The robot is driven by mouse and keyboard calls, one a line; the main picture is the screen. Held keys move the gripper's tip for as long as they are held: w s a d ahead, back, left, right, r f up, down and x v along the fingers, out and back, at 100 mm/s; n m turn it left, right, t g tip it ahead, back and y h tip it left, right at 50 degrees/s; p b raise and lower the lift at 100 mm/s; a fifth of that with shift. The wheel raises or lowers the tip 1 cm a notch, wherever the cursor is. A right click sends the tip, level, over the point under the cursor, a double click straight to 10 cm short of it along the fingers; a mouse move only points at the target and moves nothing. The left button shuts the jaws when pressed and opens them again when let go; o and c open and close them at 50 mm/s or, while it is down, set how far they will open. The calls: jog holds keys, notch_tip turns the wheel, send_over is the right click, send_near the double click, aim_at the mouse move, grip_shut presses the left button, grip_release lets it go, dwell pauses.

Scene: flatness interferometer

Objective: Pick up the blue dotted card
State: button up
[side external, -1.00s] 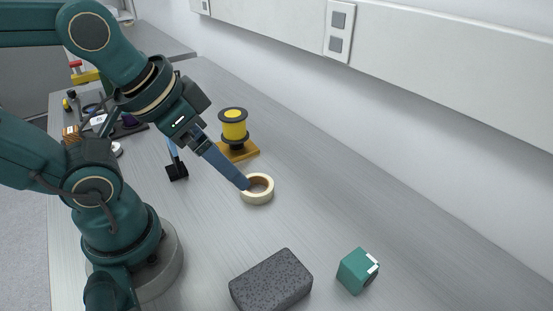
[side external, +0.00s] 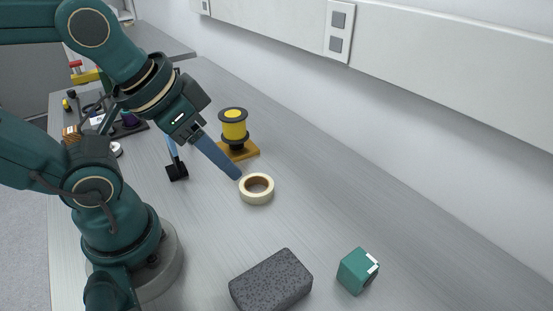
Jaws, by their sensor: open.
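I cannot make out a blue dotted card anywhere in the side external view. My gripper (side external: 208,174) is open, its two blue fingers spread wide apart above the bench. Nothing shows between them. The right finger's tip is just left of a cream tape roll; I cannot tell whether they touch. The other finger ends in a black tip further left. My arm hides part of the bench behind it.
The tape roll (side external: 257,189) lies on the grey bench (side external: 200,230). A yellow spool (side external: 234,125) stands behind it on a wooden base. A dark speckled block (side external: 271,282) and a teal cube (side external: 357,270) lie in front. Small items crowd the far left.

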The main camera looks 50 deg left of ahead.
notch_tip(320, 180, up, 5)
jog(key=m+g+y, duration=0.4)
jog(key=m+y, duration=1.4)
jog(key=m, duration=0.1)
send_over(176, 155)
jog(key=a, duration=0.2)
notch_tip(176, 155, down, 16)
jog(key=shift+d+f, duration=0.1)
jog(key=shift+d, duration=0.05)
jog(key=shift+w+a, duration=0.15)
jog(key=shift+a, duration=2.4)
grip_shut()
